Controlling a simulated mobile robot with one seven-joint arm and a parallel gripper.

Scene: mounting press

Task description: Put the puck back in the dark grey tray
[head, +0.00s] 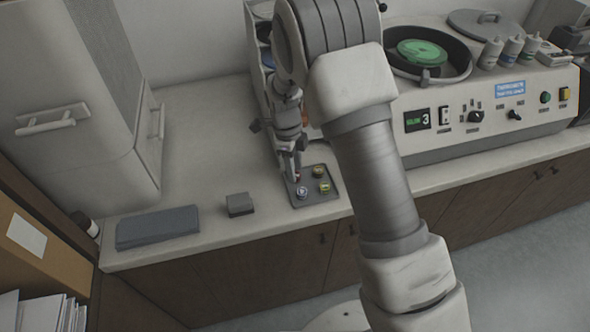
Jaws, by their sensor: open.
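The dark grey tray (331,195) lies on the counter near its front edge. Three small round pieces sit on it: a pale-topped puck (302,193) at the left front, a yellowish one (318,171) at the back, and another yellowish one (324,187) at the right. My gripper (296,176) points down at the tray's left side, just behind the pale-topped puck, and is open. A small reddish spot shows by the fingertips. I cannot tell whether the fingers touch anything. My arm hides the counter to the right of the tray.
A small grey block (240,205) and a flat blue-grey case (157,228) lie left of the tray. A grey cabinet (70,110) stands at the left. The polishing machine (490,115) fills the right side. The counter behind the block is clear.

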